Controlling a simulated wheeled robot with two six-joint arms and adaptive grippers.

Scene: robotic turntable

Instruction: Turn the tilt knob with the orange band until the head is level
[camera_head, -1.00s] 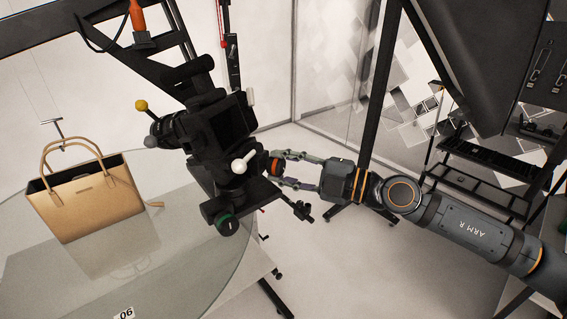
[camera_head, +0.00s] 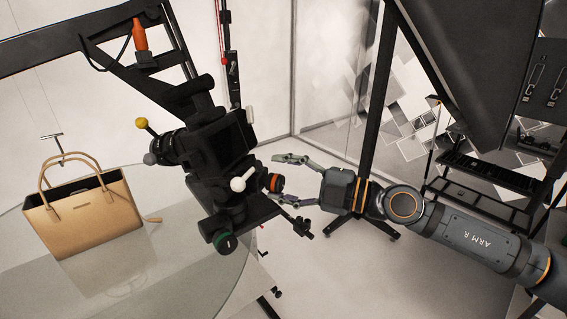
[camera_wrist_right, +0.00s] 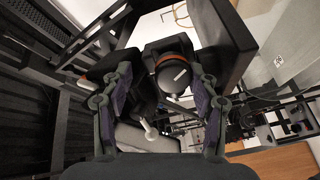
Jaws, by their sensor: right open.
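The tilt knob with the orange band (camera_head: 276,183) sits on the right side of the black tripod head, under the camera (camera_head: 218,142). In the right wrist view the knob (camera_wrist_right: 172,78) is dark, with an orange-red ring and a slanted white bar on its face. My right gripper (camera_head: 276,180) comes in from the right. Its fingers are spread wide, one on each side of the knob, with visible gaps. The right wrist view shows the open gripper (camera_wrist_right: 165,88) facing the knob's end. The camera and head look tilted in the head view. My left gripper is not in view.
A tan handbag (camera_head: 88,218) stands on the round glass turntable (camera_head: 190,285). A black post (camera_head: 372,100) rises behind my right wrist. Dark shelving (camera_head: 490,175) stands at right.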

